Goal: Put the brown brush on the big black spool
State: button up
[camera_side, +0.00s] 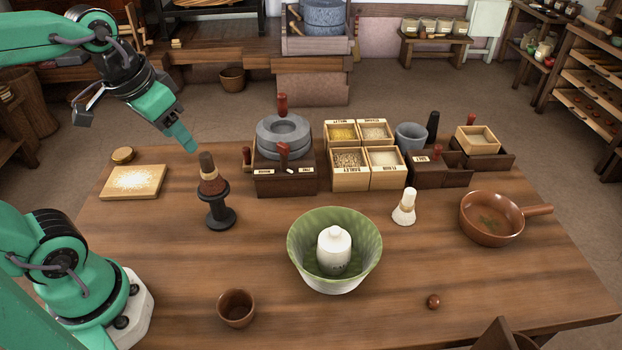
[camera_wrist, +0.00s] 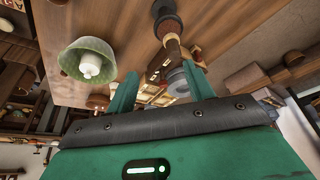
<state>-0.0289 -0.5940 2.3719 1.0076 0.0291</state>
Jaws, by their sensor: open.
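The brown brush (camera_side: 213,181) stands on the big black spool (camera_side: 219,215), bristles down on its top disc and handle up, nearly upright. In the wrist view the brush (camera_wrist: 172,44) lies beyond the fingertips, with part of the spool (camera_wrist: 163,8) at the top edge. My gripper (camera_side: 188,142) is above and to the left of the brush in the side view, apart from it. Its fingers (camera_wrist: 160,82) are spread in the wrist view, with nothing held between them.
A millstone quern (camera_side: 283,138) on a wooden box and grain boxes (camera_side: 366,158) stand behind to the right. A green bowl (camera_side: 302,253) holds a white jar (camera_side: 334,246). A floured board (camera_side: 133,182) lies left. A brown cup (camera_side: 236,307) stands in front.

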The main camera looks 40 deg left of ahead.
jog(key=shift+s+d+f+t, duration=0.2)
jog(key=shift+s+f+t, duration=0.05)
jog(key=shift+s+t, duration=0.2)
jog(key=shift+s+d+f+t, duration=0.15)
jog(key=shift+s+f+t, duration=0.05)
jog(key=shift+s+t, duration=0.2)
